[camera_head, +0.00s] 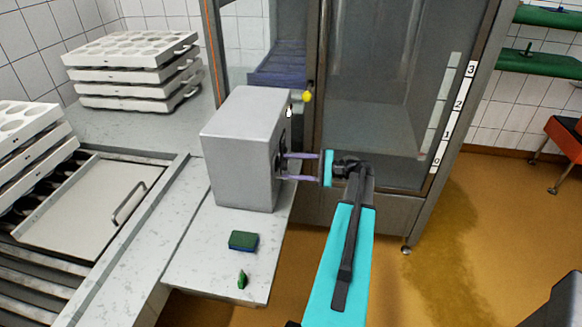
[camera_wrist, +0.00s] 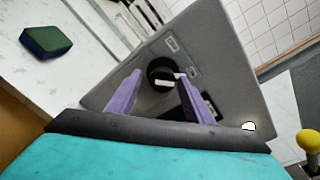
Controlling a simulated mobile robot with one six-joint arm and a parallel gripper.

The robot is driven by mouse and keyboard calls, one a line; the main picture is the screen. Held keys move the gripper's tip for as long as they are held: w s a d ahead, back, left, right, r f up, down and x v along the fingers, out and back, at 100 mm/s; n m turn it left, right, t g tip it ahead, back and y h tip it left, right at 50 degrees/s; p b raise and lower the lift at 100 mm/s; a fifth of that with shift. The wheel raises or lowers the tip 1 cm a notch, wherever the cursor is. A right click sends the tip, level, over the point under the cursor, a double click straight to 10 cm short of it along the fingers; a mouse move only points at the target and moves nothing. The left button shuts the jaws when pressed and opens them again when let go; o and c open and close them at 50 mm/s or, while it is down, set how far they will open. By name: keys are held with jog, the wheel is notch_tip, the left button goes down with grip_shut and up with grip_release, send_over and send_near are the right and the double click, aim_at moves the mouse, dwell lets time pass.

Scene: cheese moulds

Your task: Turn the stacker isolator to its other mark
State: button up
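The stacker isolator is a black round knob (camera_wrist: 161,72) with a white bar, on the face of a grey box (camera_wrist: 215,45). Two small pale label plates sit beside the knob, one above it and one to its right; their text is too small to read. In the head view the grey box (camera_head: 238,155) stands on a pale counter, and its knob face is seen edge-on. My gripper (camera_head: 284,167) points at that face. In the wrist view its two purple fingers (camera_wrist: 159,84) are spread either side of the knob, with gaps showing; I cannot tell whether either touches it.
A yellow ball-topped lever (camera_head: 307,96) rises just behind the box; it also shows in the wrist view (camera_wrist: 308,141). A green-and-blue sponge (camera_head: 243,241) and a small green object (camera_head: 242,279) lie on the counter. A glazed cabinet (camera_head: 375,95) stands close behind my gripper.

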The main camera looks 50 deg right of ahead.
jog(key=shift+r, duration=0.1)
jog(key=shift+d, duration=0.15)
jog(key=f+b+v, duration=0.1)
jog(key=b+v, duration=0.2)
jog(key=v, duration=1)
jog(key=shift+s+r+b, duration=0.3)
jog(key=shift+s+r, duration=0.05)
jog(key=shift+r, duration=0.15)
jog(key=shift+d, duration=0.1)
